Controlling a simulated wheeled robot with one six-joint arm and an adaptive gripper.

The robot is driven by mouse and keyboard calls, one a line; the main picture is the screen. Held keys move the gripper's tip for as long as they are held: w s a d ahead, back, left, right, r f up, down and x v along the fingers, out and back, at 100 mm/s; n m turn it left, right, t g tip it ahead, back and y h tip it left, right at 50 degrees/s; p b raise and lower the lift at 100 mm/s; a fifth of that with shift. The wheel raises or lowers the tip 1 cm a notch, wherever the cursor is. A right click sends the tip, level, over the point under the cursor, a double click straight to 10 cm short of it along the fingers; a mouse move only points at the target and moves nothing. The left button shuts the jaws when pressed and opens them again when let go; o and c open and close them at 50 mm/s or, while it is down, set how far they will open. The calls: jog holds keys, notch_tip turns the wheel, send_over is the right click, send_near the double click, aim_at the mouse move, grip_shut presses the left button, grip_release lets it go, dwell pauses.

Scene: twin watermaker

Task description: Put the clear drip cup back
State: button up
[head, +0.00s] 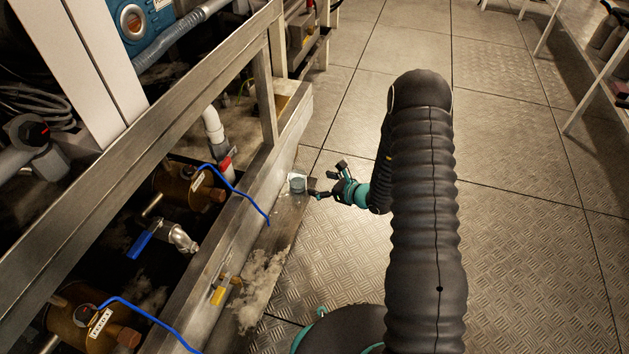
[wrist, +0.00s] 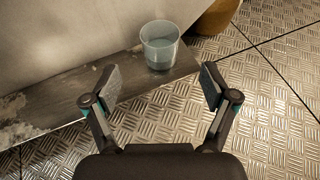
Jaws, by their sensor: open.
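The clear drip cup (wrist: 160,46) stands upright on a narrow grey ledge (wrist: 60,98) in the wrist view. It looks translucent, with greyish contents or a grey lower part. In the head view the cup (head: 297,184) sits on the ledge beside the metal frame. My gripper (wrist: 155,78) is open and empty, with its fingers spread apart. The cup lies beyond the fingertips, roughly between them in the picture, and appears not touched. In the head view my gripper (head: 324,181) is just right of the cup.
A metal frame rail (head: 200,270) runs along the ledge. Pale crusty residue (head: 262,285) covers part of the ledge. The plated floor (head: 540,250) to the right is clear.

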jog(key=s+a+r+n+g, duration=0.2)
jog(key=s+r+n, duration=0.3)
jog(key=r, duration=0.4)
jog(key=s+a+r+n+g+y, duration=0.1)
jog(key=s+a+r+n+g, duration=0.15)
jog(key=s+r+n, duration=0.45)
jog(key=s+a+r+n+g, duration=0.2)
jog(key=s+r+n+g, duration=0.1)
jog(key=r, duration=0.7)
jog(key=s+d+r+n+t+h, duration=0.2)
jog(key=s+d+r+n+h, duration=0.3)
jog(key=s, duration=0.5)
jog(key=s+d+r+n+t+h, duration=0.1)
jog(key=s+d+r+n+h, duration=0.4)
jog(key=s+d+r+n, duration=0.2)
jog(key=s+d, duration=0.2)
jog(key=s, duration=0.1)
jog(key=shift+s+r+t, duration=0.3)
jog(key=shift+r+t, duration=0.05)
jog(key=shift+r, duration=0.05)
notch_tip(320, 180, up, 5)
jog(key=p, duration=0.5)
jog(key=shift+r, duration=0.15)
